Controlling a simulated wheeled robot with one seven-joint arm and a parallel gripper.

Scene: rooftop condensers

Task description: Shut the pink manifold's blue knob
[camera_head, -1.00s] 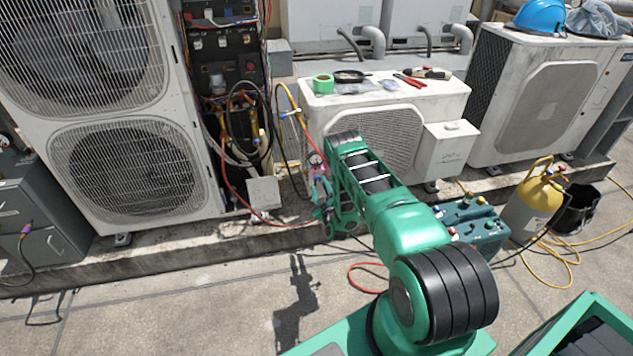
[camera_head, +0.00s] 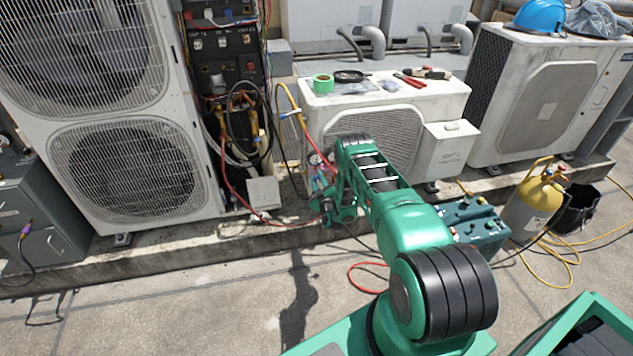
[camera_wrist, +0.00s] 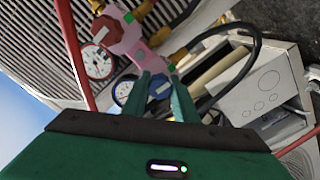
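The pink manifold (camera_wrist: 129,38) hangs tilted at the top of the wrist view, with a red knob (camera_wrist: 107,31) and two round gauges, one red-rimmed (camera_wrist: 97,62) and one blue-rimmed (camera_wrist: 122,92). Its blue knob (camera_wrist: 160,85) shows between the two green fingers of my gripper (camera_wrist: 159,75). The fingers stand apart on either side of it. Whether they touch it is not clear. In the head view my gripper (camera_head: 328,205) is in front of the manifold (camera_head: 317,172), largely hiding it.
Red (camera_head: 232,185) and yellow (camera_head: 281,96) hoses hang close around the manifold. A white condenser (camera_head: 400,98) with loose tools on top stands just behind. A teal pump unit (camera_head: 478,228) and yellow cylinder (camera_head: 543,190) stand to the right. The front floor is mostly clear.

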